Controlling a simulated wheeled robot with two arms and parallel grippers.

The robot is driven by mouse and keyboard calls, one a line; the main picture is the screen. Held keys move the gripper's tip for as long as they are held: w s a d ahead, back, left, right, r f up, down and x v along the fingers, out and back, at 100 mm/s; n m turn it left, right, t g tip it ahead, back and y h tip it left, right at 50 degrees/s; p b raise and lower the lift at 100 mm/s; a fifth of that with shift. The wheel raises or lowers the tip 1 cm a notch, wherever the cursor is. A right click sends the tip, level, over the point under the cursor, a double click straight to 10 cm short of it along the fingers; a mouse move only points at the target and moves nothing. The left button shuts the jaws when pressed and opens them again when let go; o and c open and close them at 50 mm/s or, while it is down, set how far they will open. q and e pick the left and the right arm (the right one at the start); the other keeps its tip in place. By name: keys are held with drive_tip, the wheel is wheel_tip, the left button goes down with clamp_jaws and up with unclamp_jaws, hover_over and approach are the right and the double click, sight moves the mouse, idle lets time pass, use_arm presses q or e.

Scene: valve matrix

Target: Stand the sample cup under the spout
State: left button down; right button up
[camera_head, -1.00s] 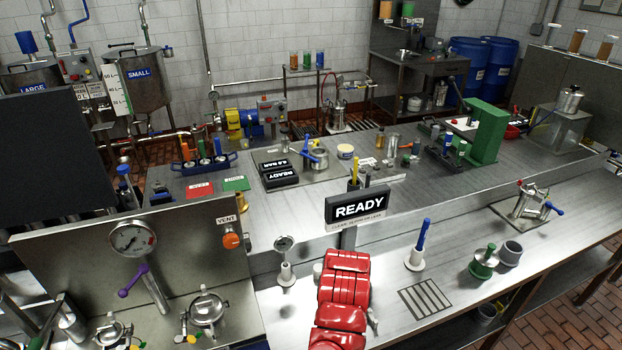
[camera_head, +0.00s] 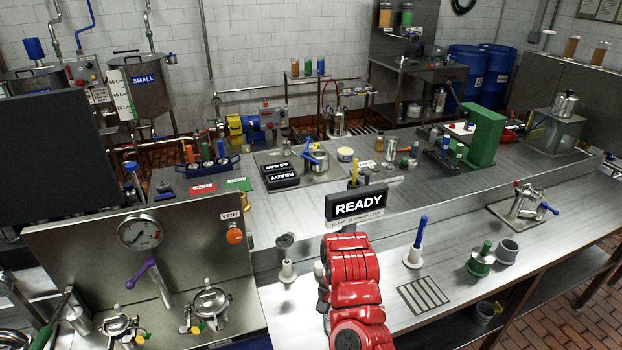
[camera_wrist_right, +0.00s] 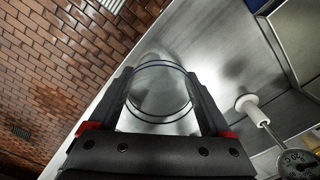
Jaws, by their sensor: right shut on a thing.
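The sample cup, a clear glass cylinder with dark rings (camera_wrist_right: 160,105), shows in the right wrist view. My right gripper (camera_wrist_right: 160,80) is shut around its sides, with one finger on each side. The bench top lies behind the clear cup; I cannot tell its height above it. In the head view my red right arm hides this gripper and the cup. A purple-handled valve (camera_head: 143,272) with a slanting steel pipe is on the gauge panel at left. I cannot tell for certain which fitting is the spout. My left gripper is not in view.
The steel bench (camera_head: 385,320) has a drain grate (camera_head: 425,297), a blue-handled post (camera_head: 417,245) and a small gauge on a white stand (camera_head: 287,262). The READY sign (camera_head: 357,206) stands behind my arm. A green-topped weight (camera_head: 481,262) and grey cup (camera_head: 508,251) stand at right.

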drive_tip(key=w+d+r+n+b, duration=0.3)
drive_tip(key=w+r+n, duration=0.25)
drive_tip(key=w, duration=0.45)
drive_tip(key=s+d+r+n+b, duration=0.1)
drive_tip(key=d+r+b, duration=0.1)
drive_tip(key=d+r, duration=0.3)
drive_tip(key=d, duration=0.3)
drive_tip(key=shift+s, duration=0.15)
drive_tip(key=shift+r, duration=0.15)
drive_tip(key=shift+a, duration=0.1)
